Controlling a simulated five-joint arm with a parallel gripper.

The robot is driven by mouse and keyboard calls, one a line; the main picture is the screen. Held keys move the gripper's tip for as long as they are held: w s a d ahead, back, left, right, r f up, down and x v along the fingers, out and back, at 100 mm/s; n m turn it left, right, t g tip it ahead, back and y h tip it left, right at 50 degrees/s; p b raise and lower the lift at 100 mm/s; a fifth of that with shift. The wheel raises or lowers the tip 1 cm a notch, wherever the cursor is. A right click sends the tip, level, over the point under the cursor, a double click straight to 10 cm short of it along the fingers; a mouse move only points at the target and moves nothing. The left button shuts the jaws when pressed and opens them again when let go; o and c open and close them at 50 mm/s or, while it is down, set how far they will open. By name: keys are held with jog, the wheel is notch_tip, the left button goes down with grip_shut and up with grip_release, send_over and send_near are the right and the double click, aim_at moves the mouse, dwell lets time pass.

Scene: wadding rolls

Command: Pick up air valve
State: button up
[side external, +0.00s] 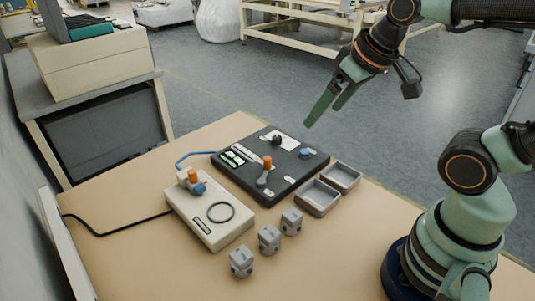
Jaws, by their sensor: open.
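Three small grey blocks with ports stand in a row near the front of the tan table: a left block (241,261), a middle block (269,238) and a right block (291,221). They look like valves, but I cannot tell which one is the air valve. An orange-topped fitting with a blue part (194,182) sits on a beige box (205,228). My gripper (322,116) is open and empty, with green fingers pointing down and left. It is raised in the air, apart from all these things, up and to the right of the black panel in the picture.
A black panel (247,179) bears an orange-topped lever (265,170), a blue knob (306,153) and a black knob (276,140). Two grey trays (318,197) stand right of it, apparently empty. A black ring (220,212) lies on the beige box. The table front (320,265) is clear.

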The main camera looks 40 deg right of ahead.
jog(key=shift+c, duration=0.8)
